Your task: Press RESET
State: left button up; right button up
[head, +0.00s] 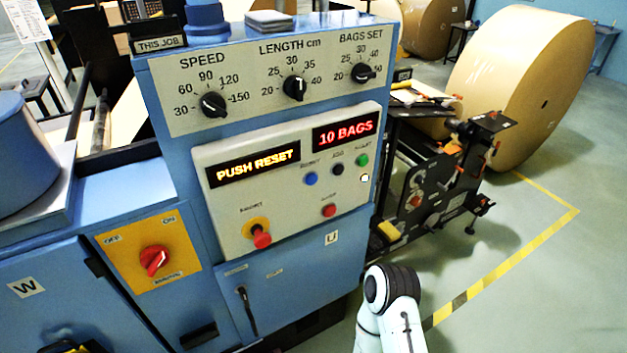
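The control panel (289,178) is on the blue machine's front. Its left display (254,168) reads PUSH RESET, and its right display (345,132) reads 10 BAGS. Below the right display are a blue button (311,178), a black button (338,169) and a green button (362,160). Their labels are small and blurred; the one over the blue button may read RESET. A red button (329,210) sits lower, and a red mushroom knob on a yellow base (261,239) is at lower left. Neither gripper shows; a white and black arm link of mine is at bottom centre.
Above are the SPEED (213,104), LENGTH (295,88) and BAGS SET (362,72) knobs. A red rotary switch (154,260) on a yellow plate is at lower left. A large kraft roll (515,85) stands at right. Floor at lower right is clear beyond yellow tape.

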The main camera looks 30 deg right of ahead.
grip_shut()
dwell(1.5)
